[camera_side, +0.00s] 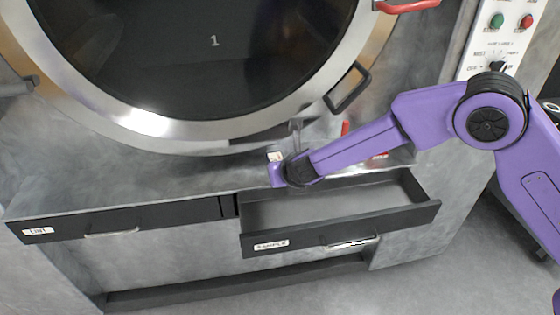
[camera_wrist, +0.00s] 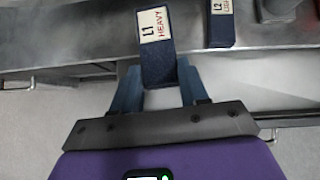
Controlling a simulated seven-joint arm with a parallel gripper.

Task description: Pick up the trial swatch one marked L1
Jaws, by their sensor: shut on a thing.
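The trial swatch marked L1 (camera_wrist: 158,66) is a dark blue strip with a cream label reading L1 HEAVY, seen in the wrist view. My gripper (camera_wrist: 158,88) has its blue-grey fingers on either side of the swatch's near end and is shut on it. The far end of the swatch lies over the grey ledge (camera_wrist: 75,40); I cannot tell whether it touches. In the side view my gripper (camera_side: 294,137) is at the ledge below the round door, above the open drawer.
A second dark blue swatch marked L2 (camera_wrist: 221,30) lies to the right of L1. The open drawer labelled SAMPLE (camera_side: 340,240) juts out under my arm and looks empty. The left drawer (camera_side: 130,217) is shut. The round door (camera_side: 150,122) rises behind the ledge.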

